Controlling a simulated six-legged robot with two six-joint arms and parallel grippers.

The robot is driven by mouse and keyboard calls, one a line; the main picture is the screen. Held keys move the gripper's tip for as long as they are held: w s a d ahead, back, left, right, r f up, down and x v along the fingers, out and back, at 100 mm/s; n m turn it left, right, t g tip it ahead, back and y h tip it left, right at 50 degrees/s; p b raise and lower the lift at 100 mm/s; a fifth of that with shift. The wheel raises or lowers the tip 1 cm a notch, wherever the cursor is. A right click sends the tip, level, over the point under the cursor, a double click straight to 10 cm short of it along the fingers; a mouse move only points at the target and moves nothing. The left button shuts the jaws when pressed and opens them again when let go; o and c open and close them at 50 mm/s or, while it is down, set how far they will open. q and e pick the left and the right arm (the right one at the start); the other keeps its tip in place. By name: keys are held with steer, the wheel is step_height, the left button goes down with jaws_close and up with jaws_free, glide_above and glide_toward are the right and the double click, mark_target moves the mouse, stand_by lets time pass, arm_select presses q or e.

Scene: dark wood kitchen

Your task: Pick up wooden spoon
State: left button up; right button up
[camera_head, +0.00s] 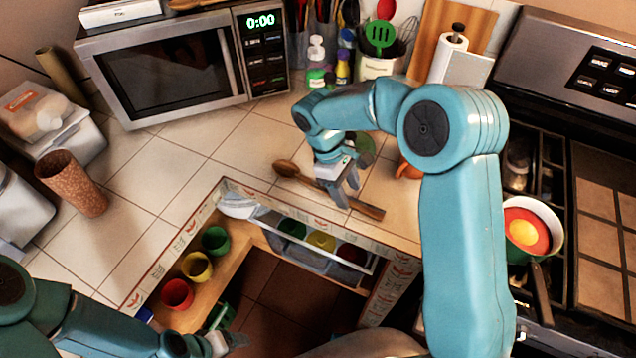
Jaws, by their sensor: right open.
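A wooden spoon (286,168) lies on the white tiled counter near its front edge, with its bowl to the left and its handle running to the right. My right gripper (346,196) reaches down over the middle of the spoon with its fingers open, and it hides part of the handle. The handle's end shows to the right of the fingers. I cannot tell whether the fingers touch the spoon. My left gripper (227,335) is low at the bottom left, away from the spoon, and its jaws are too unclear to read.
A microwave (170,75) stands at the back. A utensil crock (379,68) and a paper towel roll (449,58) stand behind my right arm. A brown cup (72,183) is at left. An open drawer area holds red (177,294), yellow (196,266) and green (215,240) cups. A stove (600,210) is at right.

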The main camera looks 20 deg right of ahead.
steer(key=shift+d+f, duration=0.15)
steer(key=shift+f, duration=0.8)
steer(key=shift+s, duration=0.2)
steer(key=shift+c, duration=1)
steer(key=shift+w, duration=0.1)
jaws_close()
steer(key=shift+r, duration=0.15)
